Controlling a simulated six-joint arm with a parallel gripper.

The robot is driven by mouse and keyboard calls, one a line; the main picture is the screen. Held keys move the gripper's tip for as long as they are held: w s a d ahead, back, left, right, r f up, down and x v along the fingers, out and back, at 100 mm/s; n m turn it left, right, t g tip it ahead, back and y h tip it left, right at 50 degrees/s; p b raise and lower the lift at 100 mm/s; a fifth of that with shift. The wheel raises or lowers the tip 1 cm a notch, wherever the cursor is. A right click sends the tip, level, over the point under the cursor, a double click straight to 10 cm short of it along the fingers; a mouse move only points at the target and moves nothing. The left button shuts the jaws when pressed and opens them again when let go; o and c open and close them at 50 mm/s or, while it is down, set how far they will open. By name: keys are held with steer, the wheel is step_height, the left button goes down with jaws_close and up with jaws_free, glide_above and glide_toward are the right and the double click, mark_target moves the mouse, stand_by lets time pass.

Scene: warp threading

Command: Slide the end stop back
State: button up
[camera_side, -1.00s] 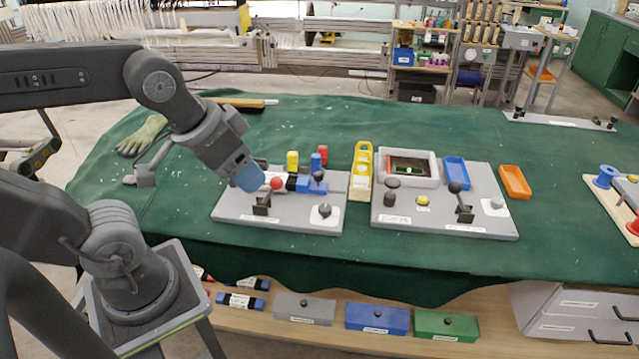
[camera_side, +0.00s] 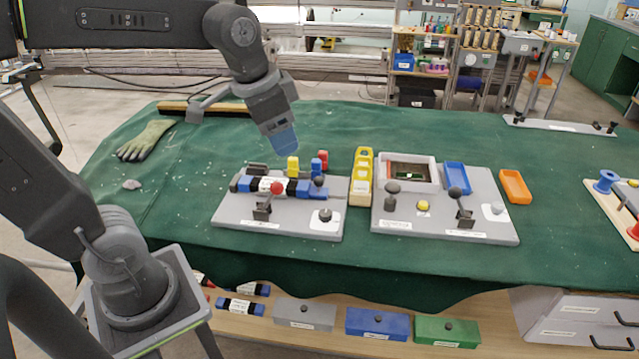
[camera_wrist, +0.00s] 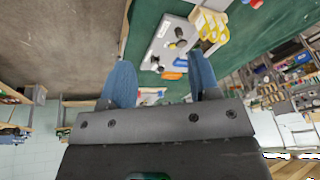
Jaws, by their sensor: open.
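The left grey plate (camera_side: 235,218) carries a row of parts: a black and blue cylinder with a white label (camera_side: 272,186), a red-knobbed lever (camera_side: 277,188), and a blue block with a dark round knob (camera_side: 319,184) at the row's right end. I cannot tell for certain which part is the end stop; the blue knobbed block is a likely one. My gripper (camera_side: 285,145) has blue fingers and is above and behind this plate, apart from everything on it. In the wrist view my gripper (camera_wrist: 162,78) is open, with nothing between the fingers.
Yellow (camera_side: 293,166), blue (camera_side: 316,165) and red (camera_side: 323,156) pieces stand behind the row. A yellow holder (camera_side: 362,178) separates the left plate from the right grey plate (camera_side: 400,223). An orange tray (camera_side: 515,186) and a glove (camera_side: 145,140) lie on green cloth. The cloth's left side is mostly clear.

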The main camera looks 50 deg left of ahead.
steer(key=w+a+f+m+g, duration=0.1)
steer(key=w+a, duration=0.1)
steer(key=w, duration=0.3)
steer(key=w+a+m+g, duration=0.1)
steer(key=w+a+m, duration=0.1)
steer(key=w+a, duration=0.15)
steer(key=m+g+h, duration=0.1)
steer(key=m+g, duration=0.2)
steer(key=m, duration=0.2)
glide_above(320, 182)
steer(key=w+a, duration=0.3)
step_height(320, 182, down, 14)
steer(key=f, duration=0.4)
steer(key=s+d+f, duration=0.1)
steer(key=f, duration=0.4)
steer(key=s+d+f, duration=0.1)
steer(key=f, duration=0.3)
steer(key=shift+s+f, duration=0.2)
steer(key=shift+c, duration=0.5)
jaws_close()
steer(key=shift+d, duration=0.1)
